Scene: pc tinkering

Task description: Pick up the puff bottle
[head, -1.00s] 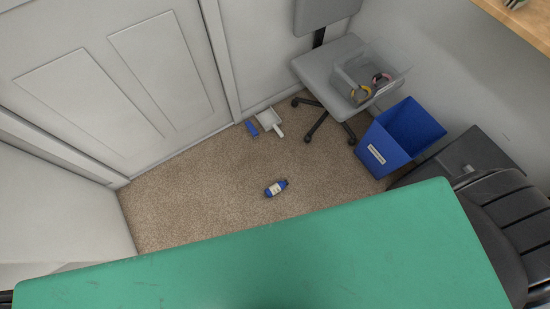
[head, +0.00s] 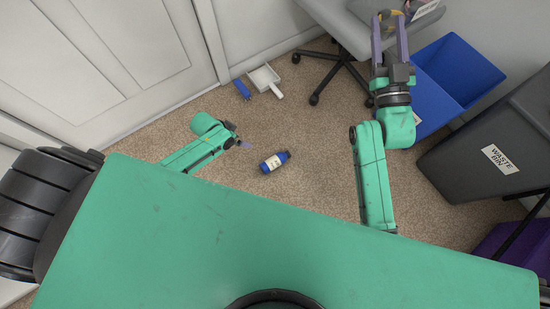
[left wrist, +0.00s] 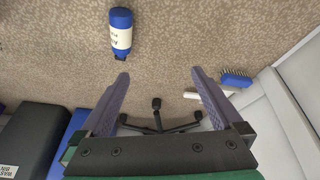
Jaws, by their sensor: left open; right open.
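The puff bottle (head: 274,161), blue with a white label, lies on its side on the carpet near the middle of the head view. It also shows at the top of the left wrist view (left wrist: 121,36), beyond the fingertips and left of centre. My left gripper (head: 246,147) is open and empty, a little left of the bottle in the head view. In the left wrist view its two purple fingers (left wrist: 160,75) stand apart with only carpet and distant things between them. My right gripper (head: 389,16) is open, up by the grey chair and far from the bottle.
A white dustpan (head: 264,78) and a blue brush (head: 242,90) lie by the wall. The grey chair (head: 350,30) stands behind. A blue bin (head: 455,72) and a dark waste bin (head: 470,150) stand at the right. The carpet around the bottle is clear.

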